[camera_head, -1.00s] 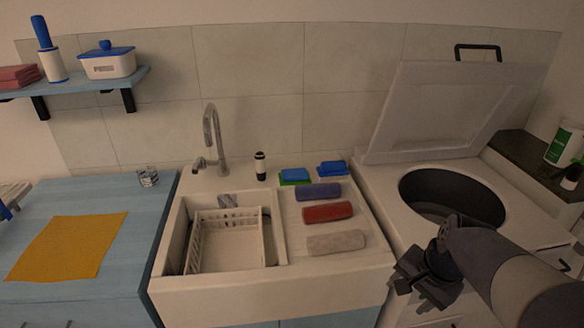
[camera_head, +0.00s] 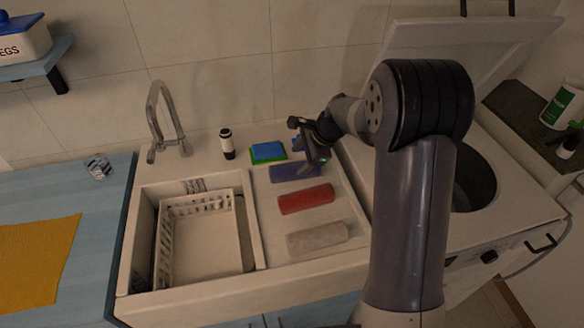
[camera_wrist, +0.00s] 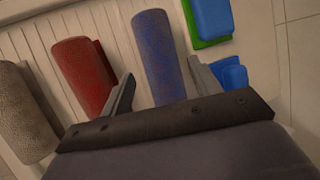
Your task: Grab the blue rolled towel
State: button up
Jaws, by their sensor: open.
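The blue rolled towel (camera_head: 292,173) lies on the sink's drainboard, farthest back in a row of three rolls. In the wrist view the blue roll (camera_wrist: 158,55) runs between my two open fingers, its near end hidden by the gripper body. My gripper (camera_head: 305,147) is over the right end of the blue roll; it also shows in the wrist view (camera_wrist: 160,88). The jaws are open and hold nothing. I cannot tell how high the fingertips are above the drainboard.
A red roll (camera_head: 306,199) and a beige roll (camera_head: 318,238) lie in front of the blue one. A blue sponge on a green one (camera_head: 268,151) and another blue sponge (camera_wrist: 230,73) lie behind. A dish rack (camera_head: 205,240) sits in the basin. The washer lid (camera_head: 440,45) stands raised at right.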

aim_at(294, 167)
jog(key=shift+d+p+x, duration=0.1)
jog(key=shift+p+x, duration=0.25)
jog(key=shift+x, duration=1.25)
jog(key=shift+d+p+x, duration=0.15)
jog(key=shift+p+x, duration=0.2)
jog(key=shift+x, duration=1.2)
jog(key=shift+s+f, duration=0.1)
jog(key=shift+f, duration=0.05)
jog(key=shift+c, duration=0.3)
jog(key=c, duration=0.8)
